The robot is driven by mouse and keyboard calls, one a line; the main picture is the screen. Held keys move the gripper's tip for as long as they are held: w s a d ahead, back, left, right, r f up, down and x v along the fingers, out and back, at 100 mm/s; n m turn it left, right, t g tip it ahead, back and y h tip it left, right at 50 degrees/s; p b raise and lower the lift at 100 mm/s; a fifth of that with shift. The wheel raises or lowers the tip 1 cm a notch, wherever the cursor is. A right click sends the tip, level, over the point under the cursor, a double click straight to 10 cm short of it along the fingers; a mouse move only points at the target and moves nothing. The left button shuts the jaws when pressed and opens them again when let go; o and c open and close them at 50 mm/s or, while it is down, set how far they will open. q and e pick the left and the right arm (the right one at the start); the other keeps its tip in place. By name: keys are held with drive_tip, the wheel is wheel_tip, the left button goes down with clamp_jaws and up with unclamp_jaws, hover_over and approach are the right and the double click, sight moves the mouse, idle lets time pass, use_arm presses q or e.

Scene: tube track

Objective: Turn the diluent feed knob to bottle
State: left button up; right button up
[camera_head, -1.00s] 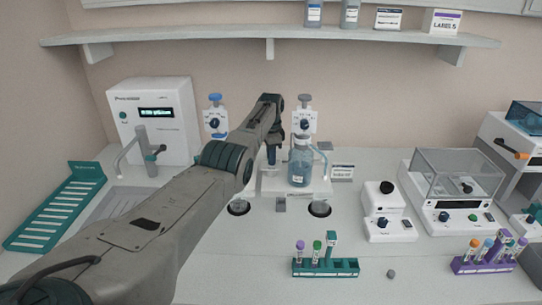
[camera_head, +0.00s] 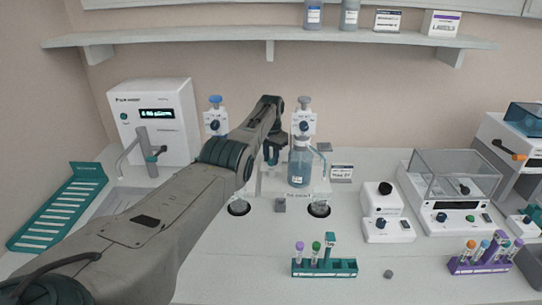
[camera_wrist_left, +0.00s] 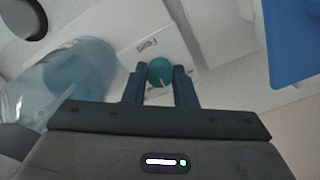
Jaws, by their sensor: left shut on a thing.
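A round teal knob (camera_wrist_left: 159,72) with a pale pointer line shows in the left wrist view on a white panel. I take it for the diluent feed knob; no marking around it is readable. My left gripper (camera_wrist_left: 159,84) has its two blue fingers shut on the knob's sides. In the head view my left gripper (camera_head: 272,157) is at the middle of the white dispenser station, and the knob is hidden behind it. A clear bottle of bluish liquid (camera_head: 299,167) stands just right of the gripper. My right gripper is not in view.
Two dispenser heads have dark knobs, one blue-topped (camera_head: 215,124) and one grey-topped (camera_head: 303,124). A tap (camera_head: 150,152) stands left. A green tube rack (camera_head: 325,268) is in front, and a balance (camera_head: 455,185) is right. The counter between them is mostly clear.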

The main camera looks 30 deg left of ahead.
use_arm(q)
drive_tip(key=n, duration=0.3)
drive_tip(key=shift+w+r, duration=0.1)
drive_tip(key=n, duration=0.2)
drive_tip(key=shift+n, duration=2.3)
drive_tip(key=o, duration=0.8)
drive_tip(key=shift+o, duration=0.9)
